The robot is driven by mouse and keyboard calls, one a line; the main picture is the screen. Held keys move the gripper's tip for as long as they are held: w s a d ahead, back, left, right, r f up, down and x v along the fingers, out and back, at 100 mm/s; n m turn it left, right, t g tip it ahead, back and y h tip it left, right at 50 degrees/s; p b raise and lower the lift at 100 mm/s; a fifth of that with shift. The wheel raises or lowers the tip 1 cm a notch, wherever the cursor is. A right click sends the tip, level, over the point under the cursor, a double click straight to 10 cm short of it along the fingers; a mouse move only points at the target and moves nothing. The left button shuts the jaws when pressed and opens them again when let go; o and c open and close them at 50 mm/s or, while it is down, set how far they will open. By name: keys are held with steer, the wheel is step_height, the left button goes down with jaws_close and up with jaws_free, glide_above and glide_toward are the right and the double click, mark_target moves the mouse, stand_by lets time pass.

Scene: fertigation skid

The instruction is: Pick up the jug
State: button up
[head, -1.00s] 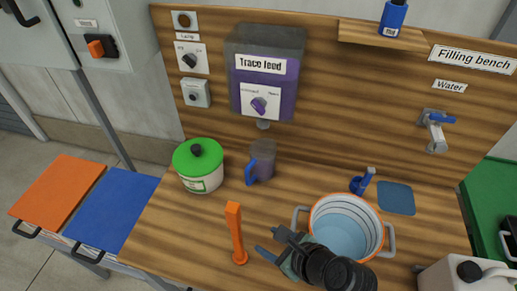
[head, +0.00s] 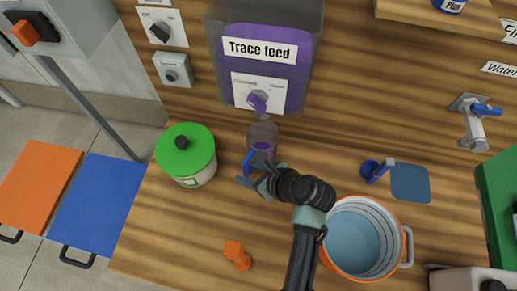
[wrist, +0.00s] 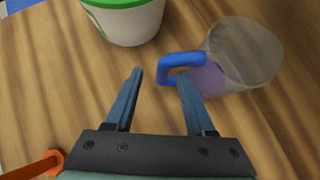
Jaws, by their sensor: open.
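The jug (head: 262,137) is a clear grey cup with a blue handle and some purple in its lower part. It stands on the bench below the Trace feed box; my arm partly hides it in the head view. In the wrist view the jug (wrist: 243,55) is at the upper right, its blue handle (wrist: 170,66) pointing left. My gripper (head: 252,178) is close to the handle on its near side. In the wrist view my gripper (wrist: 160,85) is open, with the handle near and partly behind the right fingertip. I cannot tell if they touch.
A green-lidded pot (head: 187,160) stands left of the jug. An orange-rimmed bucket (head: 408,245) stands at the right, with a small blue-handled tool (head: 375,170) behind it. An orange upright handle (head: 237,255) stands near the front. The Trace feed box (head: 262,85) overhangs behind.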

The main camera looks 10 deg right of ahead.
steer(key=shift+x, duration=3.4)
steer(key=shift+w+d, duration=0.1)
steer(key=shift+d, duration=0.05)
jaws_close()
